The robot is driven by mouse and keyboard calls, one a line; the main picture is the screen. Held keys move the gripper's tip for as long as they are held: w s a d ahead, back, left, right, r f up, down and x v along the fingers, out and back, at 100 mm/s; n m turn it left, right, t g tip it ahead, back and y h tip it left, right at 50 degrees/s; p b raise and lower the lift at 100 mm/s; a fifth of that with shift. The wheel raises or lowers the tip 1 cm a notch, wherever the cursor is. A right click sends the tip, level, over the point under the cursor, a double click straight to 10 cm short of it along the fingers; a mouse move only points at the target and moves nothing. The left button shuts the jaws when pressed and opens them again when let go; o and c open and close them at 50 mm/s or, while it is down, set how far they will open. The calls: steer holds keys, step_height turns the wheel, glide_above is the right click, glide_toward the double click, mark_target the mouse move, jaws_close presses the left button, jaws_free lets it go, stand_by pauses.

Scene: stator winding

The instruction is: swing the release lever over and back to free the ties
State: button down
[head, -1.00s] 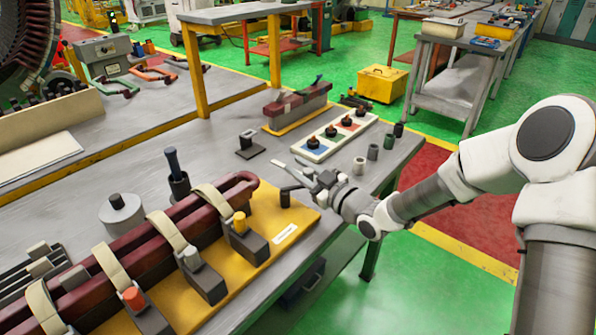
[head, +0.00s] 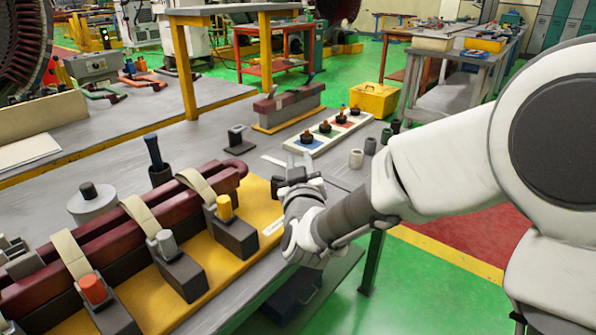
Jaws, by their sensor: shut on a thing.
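My gripper (head: 289,164) is at the far right corner of the yellow base plate (head: 262,207). It is shut on the release lever, which my fingers and hand mostly hide, so its exact angle cannot be told. On the plate lies a dark red coil bar (head: 115,233), held by three beige ties (head: 196,184). The ties run over the bar to dark blocks with a yellow knob (head: 225,207), a grey knob (head: 165,242) and an orange knob (head: 93,289). All three ties still lie across the bar.
Beyond my gripper are a white tray with coloured squares (head: 328,141), small grey cups (head: 356,158) and a second red bar (head: 288,105). The table's right edge is close to my arm.

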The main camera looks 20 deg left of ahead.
steer(key=shift+s+d+m+t+h+b, duration=0.1)
steer(key=shift+s+m+t+h+b, duration=0.2)
steer(key=shift+m+h, duration=0.6)
steer(key=shift+s+d+m+t+h+b, duration=0.2)
steer(key=shift+m+h, duration=0.3)
steer(key=shift+h, duration=0.8)
steer(key=shift+s+a+h, duration=0.1)
steer(key=shift+h, duration=0.3)
steer(key=c, duration=0.6)
jaws_free()
steer(key=shift+c, duration=0.2)
steer(key=s+d+p, duration=0.1)
steer(key=s+p, duration=0.1)
steer(key=s, duration=1.5)
steer(key=shift+s+p, duration=0.2)
steer(key=shift+p, duration=0.15)
